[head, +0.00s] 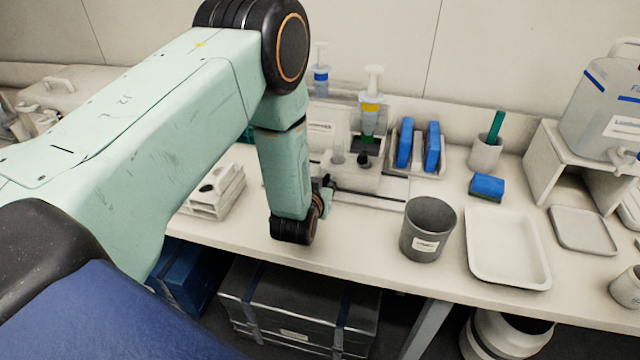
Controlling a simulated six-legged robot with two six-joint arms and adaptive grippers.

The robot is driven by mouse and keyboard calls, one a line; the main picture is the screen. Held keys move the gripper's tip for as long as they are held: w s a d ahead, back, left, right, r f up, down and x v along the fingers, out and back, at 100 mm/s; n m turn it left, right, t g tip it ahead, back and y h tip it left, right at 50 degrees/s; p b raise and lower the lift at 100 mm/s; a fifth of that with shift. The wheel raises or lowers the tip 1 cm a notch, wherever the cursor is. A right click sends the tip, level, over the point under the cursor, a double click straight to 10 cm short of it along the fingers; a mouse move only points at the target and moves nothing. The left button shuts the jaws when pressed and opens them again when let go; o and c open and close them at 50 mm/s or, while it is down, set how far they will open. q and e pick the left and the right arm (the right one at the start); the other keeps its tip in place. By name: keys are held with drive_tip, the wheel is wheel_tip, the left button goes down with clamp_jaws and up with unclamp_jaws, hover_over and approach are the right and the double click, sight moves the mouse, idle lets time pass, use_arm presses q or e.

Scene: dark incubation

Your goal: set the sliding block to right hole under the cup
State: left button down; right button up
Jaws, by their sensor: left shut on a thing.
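The sliding block (352,179) is a pale block on a low white base at the back of the bench. A small clear vial (338,153) stands at its left, and a dark round part (364,159) shows at its right. My right gripper is out of view.
A grey beaker (428,228) and a white tray (507,245) stand right of the base. A rack (418,160) with blue pieces is behind them. A pale holder (215,190) is left of my wrist. A dark case (298,308) lies below the bench edge.

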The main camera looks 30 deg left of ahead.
use_arm(q)
drive_tip(key=shift+a, duration=0.15)
drive_tip(key=c, duration=1.1)
unclamp_jaws()
drive_tip(key=shift+w, duration=0.1)
drive_tip(key=shift+c, duration=0.2)
drive_tip(key=shift+s, duration=0.25)
drive_tip(key=v, duration=1.1)
drive_tip(key=shift+s, duration=0.3)
drive_tip(key=shift+s, duration=0.1)
